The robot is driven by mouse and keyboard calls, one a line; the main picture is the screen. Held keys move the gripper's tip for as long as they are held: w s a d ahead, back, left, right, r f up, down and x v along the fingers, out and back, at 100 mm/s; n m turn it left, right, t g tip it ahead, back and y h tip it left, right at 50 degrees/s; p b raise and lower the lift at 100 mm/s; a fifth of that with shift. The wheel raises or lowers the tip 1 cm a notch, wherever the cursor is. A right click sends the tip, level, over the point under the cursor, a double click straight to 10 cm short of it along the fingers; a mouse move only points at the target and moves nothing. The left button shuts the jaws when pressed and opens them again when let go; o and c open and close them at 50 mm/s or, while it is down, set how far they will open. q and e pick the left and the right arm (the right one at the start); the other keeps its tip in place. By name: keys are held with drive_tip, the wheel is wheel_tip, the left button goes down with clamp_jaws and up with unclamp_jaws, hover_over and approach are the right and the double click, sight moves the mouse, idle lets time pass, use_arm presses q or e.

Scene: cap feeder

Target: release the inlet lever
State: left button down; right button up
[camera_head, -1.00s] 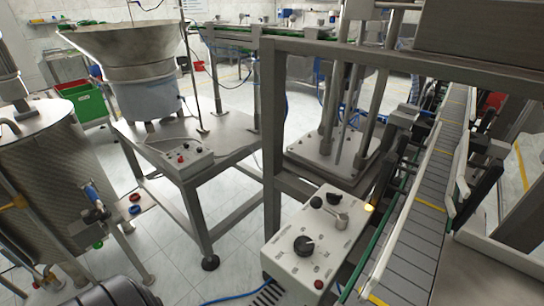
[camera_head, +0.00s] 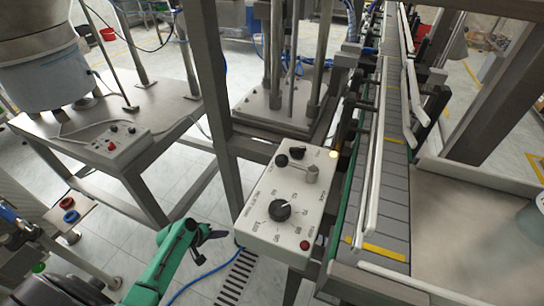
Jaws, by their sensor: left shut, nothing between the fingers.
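A pale control box (camera_head: 285,205) stands right of centre, beside the conveyor. On its top, a lever with a grey metal hub (camera_head: 311,174) and a black ball end (camera_head: 282,160) points left and slightly away. I take this for the inlet lever; the small lettering is unreadable. My left gripper (camera_head: 216,234), dark on a green arm, is low in the picture, left of the box and apart from the lever. It is shut and empty. My right gripper is out of view.
The box also carries a large black dial (camera_head: 279,211), a small black knob (camera_head: 298,153), a red button (camera_head: 304,245) and a lit yellow lamp (camera_head: 334,155). A steel frame post (camera_head: 212,90) rises behind its left side. The conveyor (camera_head: 390,190) runs along its right.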

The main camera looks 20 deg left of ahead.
use_arm(q)
drive_tip(key=w+d+r+m+t+h+b, duration=0.15)
drive_tip(key=w+r+h, duration=0.3)
drive_tip(key=r, duration=1.05)
drive_tip(key=w+d+r+m+t+h, duration=0.1)
drive_tip(key=w+d+r+t+h, duration=0.3)
drive_tip(key=r, duration=1.1)
drive_tip(key=s+d+r+m+g+h, duration=0.1)
drive_tip(key=r+m+g+h, duration=0.1)
drive_tip(key=r, duration=0.4)
drive_tip(key=s+d+r+m+g+h, duration=0.1)
drive_tip(key=s+r+m+g+h, duration=0.1)
drive_tip(key=r, duration=0.4)
drive_tip(key=shift+s+d+b, duration=0.25)
drive_tip(key=shift+s+b, duration=0.05)
drive_tip(key=shift+b, duration=0.05)
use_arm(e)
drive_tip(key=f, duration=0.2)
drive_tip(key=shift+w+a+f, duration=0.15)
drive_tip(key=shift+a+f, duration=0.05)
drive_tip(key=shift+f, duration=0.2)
